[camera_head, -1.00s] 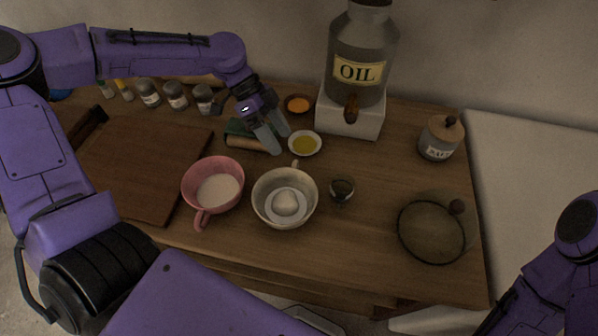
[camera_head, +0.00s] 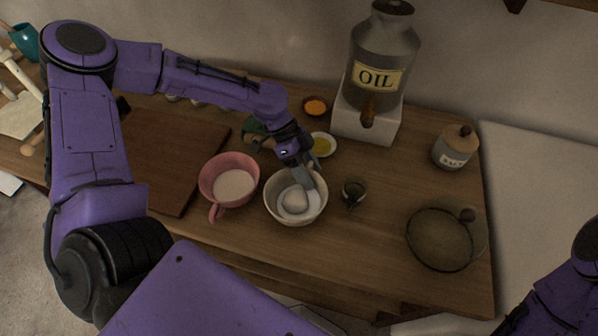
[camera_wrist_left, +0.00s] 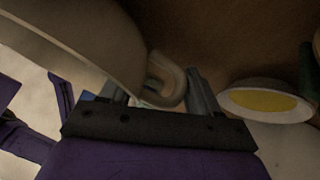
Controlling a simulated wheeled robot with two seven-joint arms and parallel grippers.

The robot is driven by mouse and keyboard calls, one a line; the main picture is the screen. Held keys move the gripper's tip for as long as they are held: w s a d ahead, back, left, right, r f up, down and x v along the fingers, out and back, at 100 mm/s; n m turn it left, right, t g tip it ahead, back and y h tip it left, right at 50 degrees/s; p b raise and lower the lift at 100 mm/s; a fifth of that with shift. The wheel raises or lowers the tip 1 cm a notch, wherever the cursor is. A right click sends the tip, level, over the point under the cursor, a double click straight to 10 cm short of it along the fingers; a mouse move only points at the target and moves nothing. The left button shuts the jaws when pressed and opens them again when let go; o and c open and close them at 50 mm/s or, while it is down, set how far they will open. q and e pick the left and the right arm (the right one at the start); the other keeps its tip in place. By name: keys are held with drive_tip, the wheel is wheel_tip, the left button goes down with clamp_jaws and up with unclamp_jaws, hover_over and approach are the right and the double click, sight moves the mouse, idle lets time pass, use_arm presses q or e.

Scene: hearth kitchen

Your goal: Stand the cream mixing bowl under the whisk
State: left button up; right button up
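The cream mixing bowl (camera_head: 272,209) stands on the wooden counter, with a white lump and liquid in it. In the left wrist view its pale side (camera_wrist_left: 85,45) fills the upper left, and its loop handle (camera_wrist_left: 167,78) shows. My left gripper (camera_head: 315,190) is at the bowl's far rim; in the wrist view its fingers (camera_wrist_left: 160,92) stand apart, one on each side of the handle, with a gap visible. No whisk shows in either view. My right gripper is out of frame; only part of my right arm shows at lower right.
A pink cup (camera_head: 215,192) stands just left of the bowl and a small dark cup (camera_head: 354,194) just right. A dish of yellow oil (camera_head: 322,146) is behind. A round sieve (camera_head: 440,240), salt jar (camera_head: 453,150) and oil urn (camera_head: 380,60) stand further right.

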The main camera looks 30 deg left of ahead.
sight(309, 166)
use_arm(q)
clamp_jaws()
drive_tip(key=shift+r, duration=0.2)
drive_tip(key=shift+r, duration=0.5)
wheel_tip(309, 166, up, 2)
drive_tip(key=shift+b, duration=0.4)
drive_tip(key=s+d+r+p, duration=0.3)
drive_tip(key=s+r+p, duration=0.4)
drive_tip(key=s, duration=0.6)
drive_tip(key=shift+s+d+r, duration=0.25)
drive_tip(key=shift+r, duration=1.15)
